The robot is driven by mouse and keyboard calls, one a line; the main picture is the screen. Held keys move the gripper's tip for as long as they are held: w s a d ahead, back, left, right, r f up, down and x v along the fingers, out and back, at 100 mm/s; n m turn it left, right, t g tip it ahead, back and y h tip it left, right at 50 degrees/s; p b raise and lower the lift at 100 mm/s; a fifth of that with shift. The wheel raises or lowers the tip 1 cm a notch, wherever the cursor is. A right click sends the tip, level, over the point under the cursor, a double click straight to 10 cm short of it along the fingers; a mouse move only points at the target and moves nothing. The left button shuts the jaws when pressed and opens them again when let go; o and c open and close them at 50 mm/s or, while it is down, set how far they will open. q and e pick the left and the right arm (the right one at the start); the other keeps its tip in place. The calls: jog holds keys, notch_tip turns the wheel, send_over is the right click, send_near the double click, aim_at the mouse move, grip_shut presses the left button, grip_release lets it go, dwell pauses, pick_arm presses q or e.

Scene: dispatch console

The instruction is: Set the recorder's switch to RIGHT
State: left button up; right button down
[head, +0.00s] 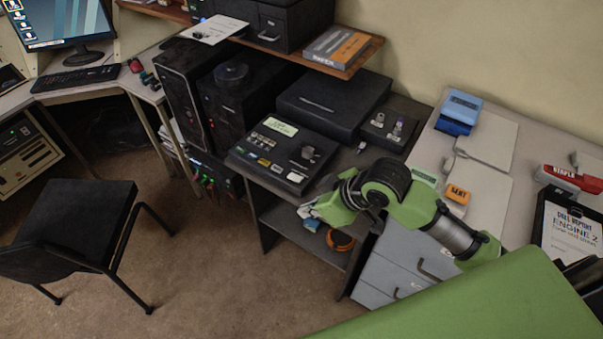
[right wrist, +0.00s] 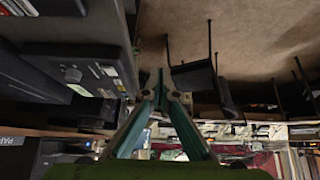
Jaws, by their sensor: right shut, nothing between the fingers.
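The recorder appears to be the black desktop unit (head: 284,153) with a pale green display, coloured buttons and a round dark knob (head: 307,152) on its right side. It stands on the dark shelf unit. In the right wrist view a dark panel with a knob (right wrist: 73,75) and coloured buttons shows at the left, apparently the same unit. The knob's setting is too small to read. My right gripper (head: 309,209) is in front of the unit's near right edge, lower in the picture and apart from the knob. Its fingers (right wrist: 160,78) are closed together and empty. My left gripper is not in view.
A large black box (head: 333,104) and a small dark device (head: 388,130) stand behind the unit. Black computer towers (head: 233,105) stand to its left. A chair (head: 75,225) stands on the open floor at left. Drawers (head: 405,262) are below my right arm.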

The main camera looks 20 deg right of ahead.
jog(key=w+d+r, duration=0.7)
jog(key=w+r, duration=0.1)
jog(key=shift+w, duration=0.25)
jog(key=shift+a, duration=0.1)
jog(key=p, duration=0.2)
send_over(296, 178)
jog(key=s+d, duration=0.2)
jog(key=f, duration=0.7)
jog(key=shift+a, duration=0.25)
notch_tip(296, 178, down, 4)
jog(key=shift+r+p, duration=0.2)
jog(key=shift+p, duration=0.2)
jog(key=shift+f, duration=0.6)
